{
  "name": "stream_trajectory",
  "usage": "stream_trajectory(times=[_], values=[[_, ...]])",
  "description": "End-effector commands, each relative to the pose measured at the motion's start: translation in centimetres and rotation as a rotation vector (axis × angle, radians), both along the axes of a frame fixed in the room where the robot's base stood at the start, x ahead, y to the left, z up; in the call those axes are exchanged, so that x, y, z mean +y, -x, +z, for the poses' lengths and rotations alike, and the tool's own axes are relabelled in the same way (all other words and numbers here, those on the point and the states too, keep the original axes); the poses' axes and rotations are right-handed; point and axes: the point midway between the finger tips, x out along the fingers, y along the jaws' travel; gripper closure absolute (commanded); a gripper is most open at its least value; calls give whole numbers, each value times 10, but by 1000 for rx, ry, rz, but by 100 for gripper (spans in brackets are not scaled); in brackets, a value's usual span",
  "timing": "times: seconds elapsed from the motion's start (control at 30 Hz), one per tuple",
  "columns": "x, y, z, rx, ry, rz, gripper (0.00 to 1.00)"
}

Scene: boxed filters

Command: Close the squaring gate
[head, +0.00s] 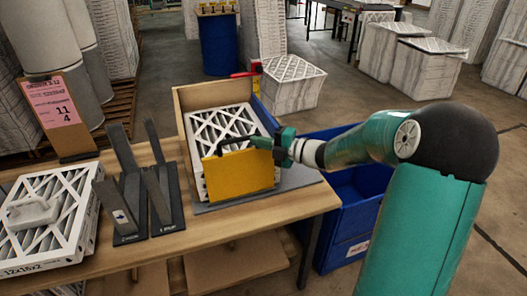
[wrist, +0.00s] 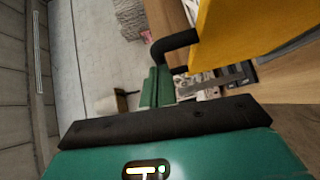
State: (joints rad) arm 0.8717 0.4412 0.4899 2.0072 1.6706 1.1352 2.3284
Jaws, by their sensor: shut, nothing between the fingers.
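The squaring gate is a yellow panel (head: 240,174) that stands upright across the near end of a wooden fixture (head: 184,112). White pleated filters (head: 218,128) lie in the fixture behind the panel. My gripper (head: 272,146) is shut and empty at the right end of the handle, by the panel's top right corner. I cannot tell whether it touches. In the wrist view the yellow panel (wrist: 250,30) fills the upper right, with its bent black handle (wrist: 172,44) close by. The panel's lower hinge or track is hidden.
Grey upright dividers (head: 145,190) and a filter stack (head: 45,215) stand left on the wooden table (head: 215,222). A sign (head: 60,112) stands behind them. A blue bin (head: 345,225) is below the table's right edge.

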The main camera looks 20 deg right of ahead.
Motion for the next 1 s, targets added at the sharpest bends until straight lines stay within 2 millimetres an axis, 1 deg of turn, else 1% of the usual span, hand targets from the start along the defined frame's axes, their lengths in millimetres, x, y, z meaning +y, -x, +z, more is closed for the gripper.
stream_trajectory(times=[0.13, 0.4, 0.8, 1.0], values=[[0, -7, 1, -1, 1, 0, 100], [0, -10, 2, -4, 1, -4, 100], [1, -11, 3, -6, 2, -3, 100], [1, -7, 6, -6, 1, 0, 100]])
